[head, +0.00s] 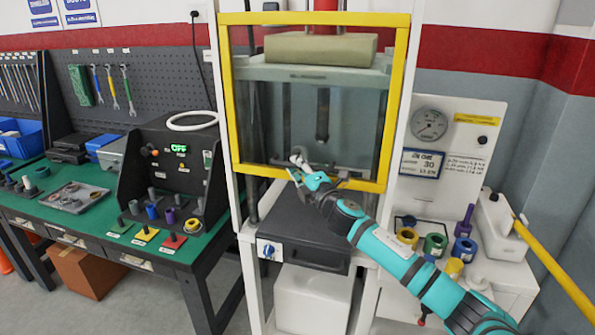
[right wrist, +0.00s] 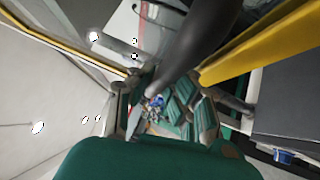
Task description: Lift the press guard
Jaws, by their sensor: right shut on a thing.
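The press guard (head: 394,105) is a clear panel in a yellow frame on the front of the press. It hangs down in front of the press opening, with its lower yellow bar just above the dark press base. My right gripper (head: 300,163) is at the lower edge of the guard, shut on its grey handle. The fingertips partly hide the grip. In the right wrist view, a dark bar (right wrist: 195,50) passes close to the fingers and a yellow frame bar (right wrist: 260,40) runs beside it. My left gripper is not in view.
A green bench (head: 100,220) with a control box (head: 170,165) stands at the left. A white side table at the right holds coloured rings (head: 435,245) and a white pump (head: 498,225) with a yellow lever (head: 555,270). A pressure gauge (head: 430,124) is above.

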